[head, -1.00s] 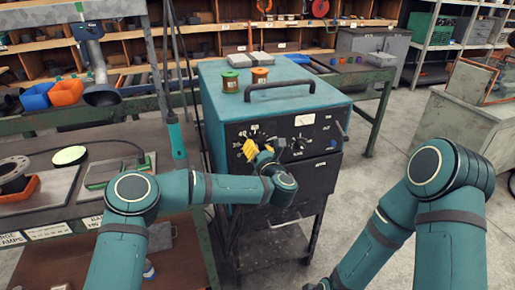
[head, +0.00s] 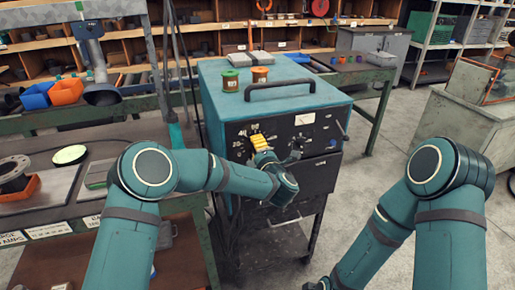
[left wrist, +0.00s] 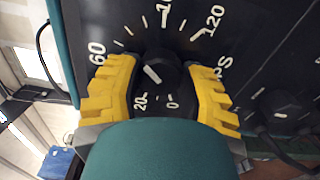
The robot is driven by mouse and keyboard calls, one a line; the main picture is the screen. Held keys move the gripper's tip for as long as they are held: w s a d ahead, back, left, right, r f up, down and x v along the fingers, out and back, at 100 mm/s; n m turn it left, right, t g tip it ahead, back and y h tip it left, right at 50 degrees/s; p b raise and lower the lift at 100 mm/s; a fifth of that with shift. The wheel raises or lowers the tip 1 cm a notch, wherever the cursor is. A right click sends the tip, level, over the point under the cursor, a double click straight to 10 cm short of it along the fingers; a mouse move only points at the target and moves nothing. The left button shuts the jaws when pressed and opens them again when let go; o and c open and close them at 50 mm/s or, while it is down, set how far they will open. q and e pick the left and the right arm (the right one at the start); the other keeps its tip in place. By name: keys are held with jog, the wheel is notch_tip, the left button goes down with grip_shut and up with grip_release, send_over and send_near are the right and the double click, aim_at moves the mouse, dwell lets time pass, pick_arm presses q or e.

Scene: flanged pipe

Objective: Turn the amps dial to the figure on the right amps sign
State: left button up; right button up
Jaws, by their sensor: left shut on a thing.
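The amps dial (left wrist: 165,68) is a black knob with a white mark on the welder's dark front panel. In the left wrist view it sits between the yellow fingers of my left gripper (left wrist: 163,84), which is shut on it. The white mark slants; I cannot tell exactly which figure it meets. The figures 60, 120, 20 and 0 show around the dial; some are hidden by the fingers. In the head view my left gripper (head: 264,160) covers most of the dial. Signs (head: 48,230) line the left bench's front edge; their figures are unreadable.
The teal welder (head: 290,90) has a top handle and two spools on it. A second knob (left wrist: 285,108) lies to the right of the dial. A workbench (head: 60,195) stands at left and a grey cabinet (head: 470,125) at right. Floor is clear between welder and cabinet.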

pick_arm(q)
jog(key=shift+r+m+p, duration=0.1)
jog(key=shift+m+p, duration=0.25)
jog(key=shift+m, duration=3.45)
jog(key=o, duration=1.2)
jog(key=v, duration=1.2)
